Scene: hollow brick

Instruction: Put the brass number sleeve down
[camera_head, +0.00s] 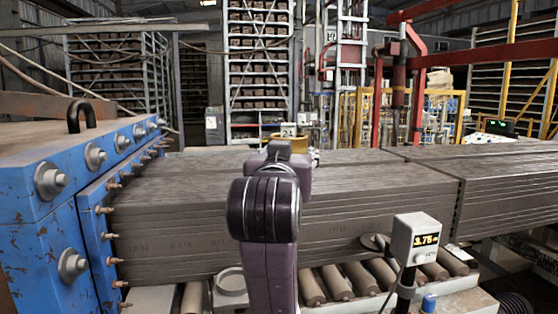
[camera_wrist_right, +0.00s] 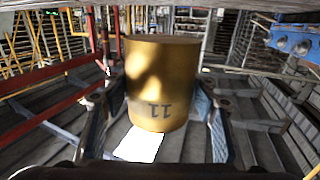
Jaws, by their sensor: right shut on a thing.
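The brass number sleeve (camera_wrist_right: 162,70) is a gold-coloured cylinder with the number 11 on its side, upside down in the right wrist view. My right gripper (camera_wrist_right: 155,112) is shut on it, with one finger at each side. A white rectangle (camera_wrist_right: 139,146) shows just past the sleeve's number end, over the grey slats; I cannot tell the gap between them. My left gripper is not in view.
Long grey ribbed clay columns (camera_head: 390,190) cross the head view behind my arm. A blue bolted press (camera_head: 45,200) stands at the left. Red and yellow frames stand behind.

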